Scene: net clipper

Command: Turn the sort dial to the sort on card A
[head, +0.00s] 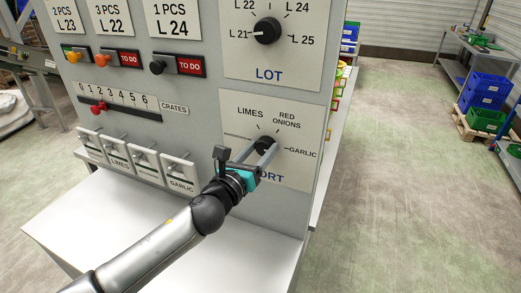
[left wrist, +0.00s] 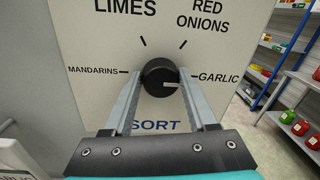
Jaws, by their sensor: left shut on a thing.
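The sort dial (left wrist: 158,74) is a round black knob on a white plate marked MANDARINS, LIMES, RED ONIONS and GARLIC. Its white mark points right, roughly at GARLIC. In the head view the dial (head: 265,143) is partly covered by my left gripper (head: 262,147). In the left wrist view the two fingers of my left gripper (left wrist: 160,80) are on either side of the knob, shut on it. Cards at the top left, such as the L 24 card (head: 174,22), are cut off, and no sort name shows on them. My right gripper is not in view.
The lot dial (head: 267,31) is above the sort plate. Toggles with TO DO signs (head: 190,67), a red crates slider (head: 99,107) and several white levers (head: 146,158) are left of it. A white ledge (head: 150,225) juts out below. Open floor lies right.

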